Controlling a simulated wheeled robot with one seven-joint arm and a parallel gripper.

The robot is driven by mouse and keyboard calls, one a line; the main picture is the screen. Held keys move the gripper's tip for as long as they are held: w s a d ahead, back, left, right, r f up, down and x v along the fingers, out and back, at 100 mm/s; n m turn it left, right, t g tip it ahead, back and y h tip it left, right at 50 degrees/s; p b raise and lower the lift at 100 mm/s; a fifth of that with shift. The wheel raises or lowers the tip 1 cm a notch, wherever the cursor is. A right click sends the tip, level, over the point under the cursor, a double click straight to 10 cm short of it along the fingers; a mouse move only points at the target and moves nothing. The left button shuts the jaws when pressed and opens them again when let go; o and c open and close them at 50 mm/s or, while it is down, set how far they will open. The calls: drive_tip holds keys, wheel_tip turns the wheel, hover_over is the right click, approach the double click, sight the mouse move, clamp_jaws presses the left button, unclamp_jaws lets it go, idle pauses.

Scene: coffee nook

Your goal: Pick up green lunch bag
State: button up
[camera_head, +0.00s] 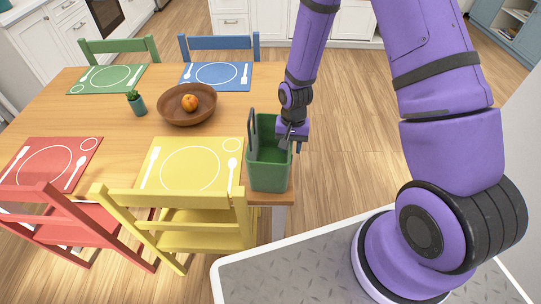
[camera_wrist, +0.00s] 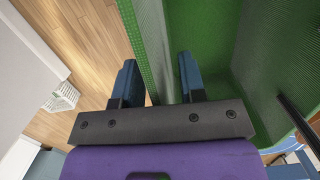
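The green lunch bag (camera_head: 270,172) stands upright on the right end of the wooden table, open at the top, with a dark handle. My gripper (camera_head: 291,138) is at the bag's right rim in the head view. In the wrist view, the bag's wall (camera_wrist: 150,40) runs between the two fingers of my gripper (camera_wrist: 158,82). One finger is on the outer side and the other is on the inner side. The fingers are apart, with a gap around the wall. The fingertips are small and partly hidden in the head view.
A brown bowl (camera_head: 187,119) with an orange fruit (camera_head: 190,103) and a small potted plant (camera_head: 137,103) stand on the table. A yellow chair (camera_head: 180,222) is close to the bag's left. The floor right of the table (camera_head: 345,130) is clear.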

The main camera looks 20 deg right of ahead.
drive_tip(key=shift+c, duration=0.3)
clamp_jaws()
